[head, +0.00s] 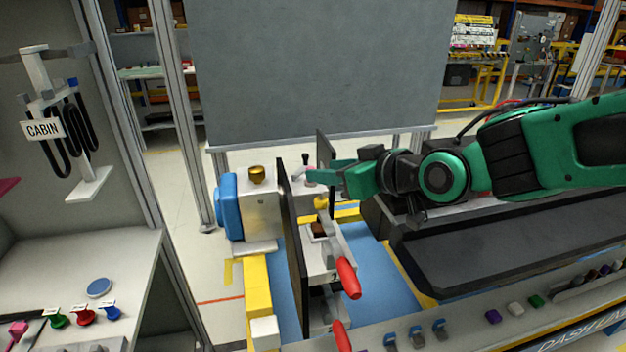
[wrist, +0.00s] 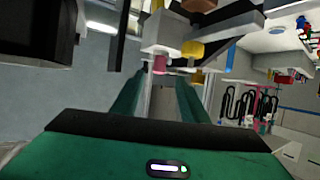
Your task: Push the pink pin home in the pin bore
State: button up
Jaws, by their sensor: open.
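My gripper (head: 322,180) is in the middle of the head view, reaching left towards the fixture behind a dark upright plate. In the wrist view its two green fingers (wrist: 158,95) are apart, with nothing held between them. A short pink pin (wrist: 160,65) shows just beyond the fingertips, against the underside of a pale block (wrist: 165,35) in that picture. The pin bore itself is not clearly visible, and I cannot tell how deep the pin sits.
A pale block (head: 262,218) with a brass knob (head: 257,174) and a blue round part (head: 228,207) stands left of the dark plate (head: 292,250). Red-handled clamps (head: 348,278) are in front. A long dark panel (head: 480,262) lies under my arm. A side bench (head: 60,260) is left.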

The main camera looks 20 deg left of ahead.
aim_at(317, 187)
jog(key=shift+d+f+x, duration=0.1)
jog(key=shift+f+x, duration=0.05)
jog(key=shift+x, duration=1.15)
jog(key=shift+d+f+x, duration=0.1)
jog(key=shift+x, duration=1.2)
jog(key=shift+w, duration=0.1)
grip_shut()
